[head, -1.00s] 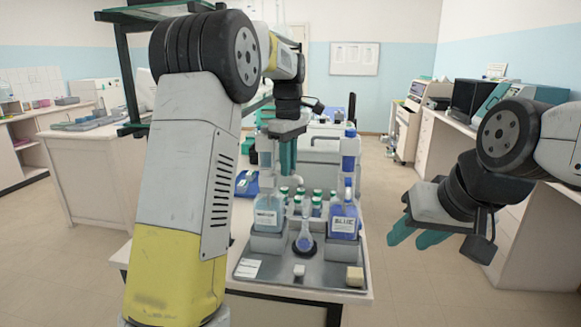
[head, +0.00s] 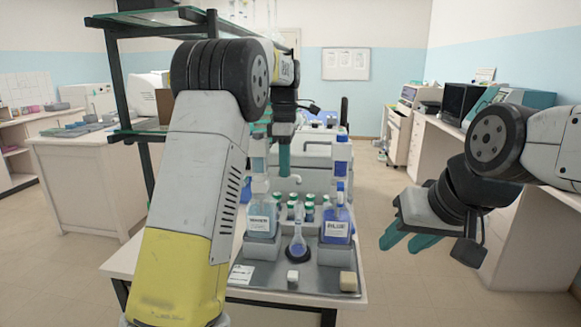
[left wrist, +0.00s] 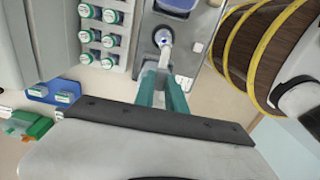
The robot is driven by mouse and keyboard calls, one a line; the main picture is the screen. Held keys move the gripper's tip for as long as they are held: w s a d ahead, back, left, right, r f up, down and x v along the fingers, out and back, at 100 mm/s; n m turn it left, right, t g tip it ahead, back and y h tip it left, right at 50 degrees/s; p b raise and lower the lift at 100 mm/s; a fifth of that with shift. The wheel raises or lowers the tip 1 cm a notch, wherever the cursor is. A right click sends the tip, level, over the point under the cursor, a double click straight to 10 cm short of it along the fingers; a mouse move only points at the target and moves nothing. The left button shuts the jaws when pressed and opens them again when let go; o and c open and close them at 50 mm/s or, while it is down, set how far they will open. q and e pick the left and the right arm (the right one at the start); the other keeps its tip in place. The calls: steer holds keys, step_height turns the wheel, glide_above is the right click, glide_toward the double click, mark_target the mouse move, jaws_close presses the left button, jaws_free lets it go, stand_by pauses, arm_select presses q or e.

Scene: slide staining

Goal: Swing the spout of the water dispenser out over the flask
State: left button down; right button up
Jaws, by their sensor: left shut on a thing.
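The water dispenser (head: 262,218) is a clear bottle with a white label and pump top, standing at the left of the tray. The round-bottomed flask (head: 298,246) stands upright on a dark ring to its right; it also shows in the left wrist view (left wrist: 163,38). My left gripper (head: 284,174) is above and slightly left of the flask, its teal fingers pointing down. It is shut on the pale spout (head: 292,180), which shows beside the fingertips in the left wrist view (left wrist: 165,58). The exact grip is partly hidden. My right gripper (head: 408,243) is open and empty, off to the right.
The blue dispenser (head: 337,222) stands on the right of the metal tray (head: 310,277). Several green-capped bottles (head: 309,208) stand behind the flask. Small pale blocks (head: 347,282) lie along the tray front. A glass-shelved rack (head: 140,130) rises at the left.

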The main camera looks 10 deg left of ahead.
arm_select(q)
steer(key=c, duration=1.4)
jaws_free()
steer(key=shift+o, duration=0.2)
step_height(320, 180, up, 8)
steer(key=shift+f, duration=0.1)
